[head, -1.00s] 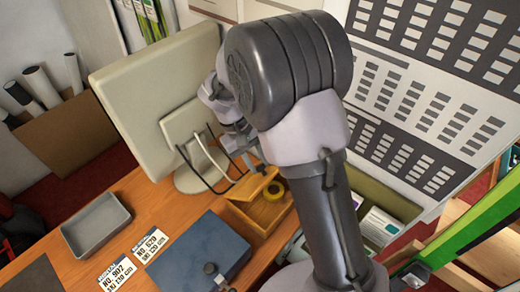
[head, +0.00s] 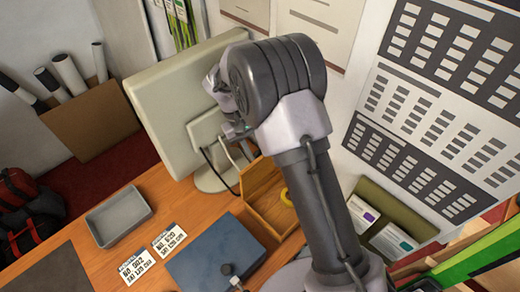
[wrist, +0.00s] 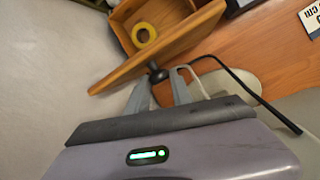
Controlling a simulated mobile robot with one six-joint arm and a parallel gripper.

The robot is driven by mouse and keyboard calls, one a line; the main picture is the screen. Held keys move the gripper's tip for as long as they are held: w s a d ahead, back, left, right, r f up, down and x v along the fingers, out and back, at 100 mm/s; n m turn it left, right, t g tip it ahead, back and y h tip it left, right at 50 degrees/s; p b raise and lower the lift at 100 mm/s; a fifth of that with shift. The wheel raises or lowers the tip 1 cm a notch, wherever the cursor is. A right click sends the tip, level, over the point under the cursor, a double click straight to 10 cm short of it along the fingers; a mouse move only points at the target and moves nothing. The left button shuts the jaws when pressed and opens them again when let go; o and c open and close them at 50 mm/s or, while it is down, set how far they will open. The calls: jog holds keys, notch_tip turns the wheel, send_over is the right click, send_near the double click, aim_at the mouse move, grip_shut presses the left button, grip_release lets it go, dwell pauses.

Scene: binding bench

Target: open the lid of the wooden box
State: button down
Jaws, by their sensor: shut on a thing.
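The wooden box (head: 268,224) stands on the bench to the left of my arm in the head view, and its inside shows. Its lid (head: 259,174) is raised steeply at the back of the box. In the wrist view the lid (wrist: 185,41) is seen nearly edge-on, with a dark round knob (wrist: 157,74) on its outer face. My gripper (wrist: 160,84) is shut on the knob, with one finger on each side of it. In the head view my arm hides most of my gripper.
A yellow tape roll (head: 286,197) lies inside the box. A blue case (head: 215,255), a grey tray (head: 119,216) and number cards (head: 169,239) lie left of the box.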

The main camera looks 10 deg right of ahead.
jog(key=shift+a+f, duration=0.15)
jog(key=shift+f, duration=0.05)
jog(key=shift+s, duration=0.1)
jog(key=c, duration=1.3)
grip_release()
jog(key=shift+a, duration=0.1)
jog(key=shift+o, duration=0.8)
jog(key=shift+a, duration=0.15)
jog(key=shift+r, duration=0.1)
jog(key=shift+d, duration=0.2)
jog(key=shift+r, duration=0.1)
